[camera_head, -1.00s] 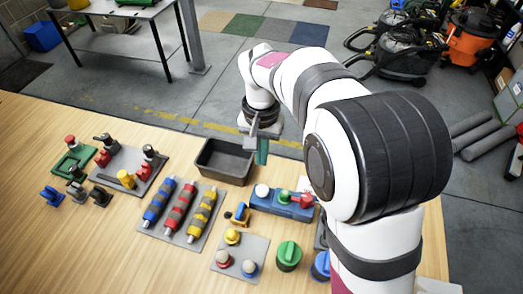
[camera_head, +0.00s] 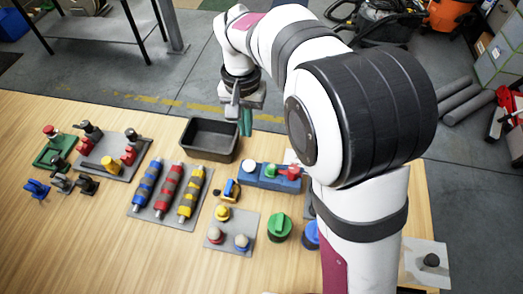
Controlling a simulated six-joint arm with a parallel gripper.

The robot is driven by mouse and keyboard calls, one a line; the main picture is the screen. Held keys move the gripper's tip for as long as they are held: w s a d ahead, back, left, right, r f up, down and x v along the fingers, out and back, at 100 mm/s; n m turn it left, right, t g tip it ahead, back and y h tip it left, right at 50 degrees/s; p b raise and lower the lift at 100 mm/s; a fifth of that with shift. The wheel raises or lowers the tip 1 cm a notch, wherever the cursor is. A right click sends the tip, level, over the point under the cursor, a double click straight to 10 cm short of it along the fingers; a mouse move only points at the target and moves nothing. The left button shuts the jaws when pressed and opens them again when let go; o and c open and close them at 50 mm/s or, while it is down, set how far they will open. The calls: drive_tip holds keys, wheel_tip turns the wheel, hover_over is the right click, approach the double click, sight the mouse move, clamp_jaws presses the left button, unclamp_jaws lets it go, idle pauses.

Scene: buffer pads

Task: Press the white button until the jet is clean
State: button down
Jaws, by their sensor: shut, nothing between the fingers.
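The white button (camera_head: 249,166) is a round cap on the left end of a long blue box (camera_head: 268,181), beside a green button (camera_head: 271,171) and a red knob (camera_head: 292,171). My gripper (camera_head: 245,125) has teal fingers, shut and empty, pointing down. In the picture it is above the blue box, near the right edge of the dark tray, and apart from the white button. I cannot make out which thing is the jet.
The empty dark tray (camera_head: 190,151) stands left of the blue box. A grey plate with striped cylinders (camera_head: 187,207) and a plate with small knobs (camera_head: 215,235) lie nearer. A green knob (camera_head: 280,227) stands close by. My arm hides part of the table's right side.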

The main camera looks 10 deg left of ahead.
sight(250, 165)
drive_tip(key=f, duration=1.2)
drive_tip(key=shift+s+d+f, duration=0.1)
drive_tip(key=shift+d+f, duration=0.1)
drive_tip(key=shift+f, duration=0.1)
drive_tip(key=shift+f, duration=0.95)
wheel_tip(250, 165, up, 14)
drive_tip(key=shift+r, duration=0.15)
idle(0.5)
